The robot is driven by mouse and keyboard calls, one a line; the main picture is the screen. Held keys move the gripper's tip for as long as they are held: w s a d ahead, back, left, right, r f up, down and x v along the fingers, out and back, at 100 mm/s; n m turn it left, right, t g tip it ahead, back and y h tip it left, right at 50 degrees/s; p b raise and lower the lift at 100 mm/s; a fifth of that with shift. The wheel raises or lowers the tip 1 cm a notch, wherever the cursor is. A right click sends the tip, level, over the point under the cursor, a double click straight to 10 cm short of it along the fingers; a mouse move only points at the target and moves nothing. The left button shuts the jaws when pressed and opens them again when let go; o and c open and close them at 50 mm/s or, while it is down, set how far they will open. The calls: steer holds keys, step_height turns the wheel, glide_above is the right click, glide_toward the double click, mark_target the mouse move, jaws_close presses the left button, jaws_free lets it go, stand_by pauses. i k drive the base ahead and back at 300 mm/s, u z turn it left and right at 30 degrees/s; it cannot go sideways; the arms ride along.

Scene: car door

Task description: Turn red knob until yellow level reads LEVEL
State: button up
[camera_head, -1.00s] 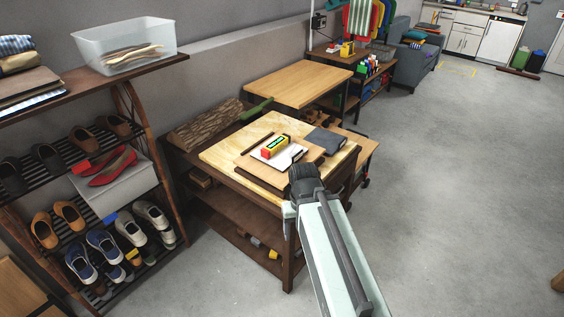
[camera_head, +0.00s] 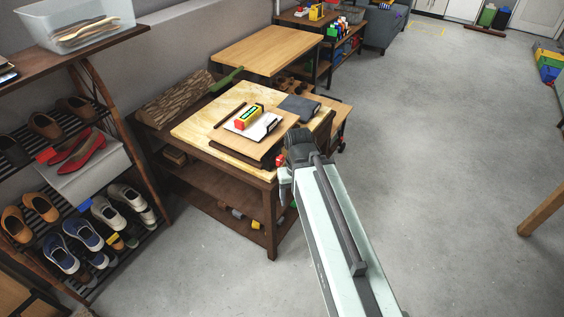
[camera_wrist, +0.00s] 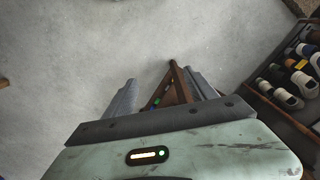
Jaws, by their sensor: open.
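The yellow level (camera_head: 249,117) with a red end lies on a wooden board (camera_head: 224,134) on the workbench. Its reading is too small to make out. A small red knob (camera_head: 280,160) shows at the board's front right edge, partly hidden by my wrist. My gripper (camera_head: 284,182) hangs just in front of that edge, close to the knob in the picture; I cannot tell whether they touch. In the wrist view, the two fingers of my gripper (camera_wrist: 165,92) are apart with nothing held between them. The knob and level are not visible there.
The workbench (camera_head: 190,131) also bears a dark folded cloth (camera_head: 299,107) and a dark stick (camera_head: 229,115). A shoe rack (camera_head: 85,205) stands at the left. A second wooden table (camera_head: 268,48) is behind. Grey floor (camera_head: 430,140) is clear on the right.

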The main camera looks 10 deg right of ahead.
mark_target(280, 160)
steer(key=u, duration=1.15)
steer(key=k, duration=0.5)
steer(key=z, duration=0.05)
steer(key=i, duration=1)
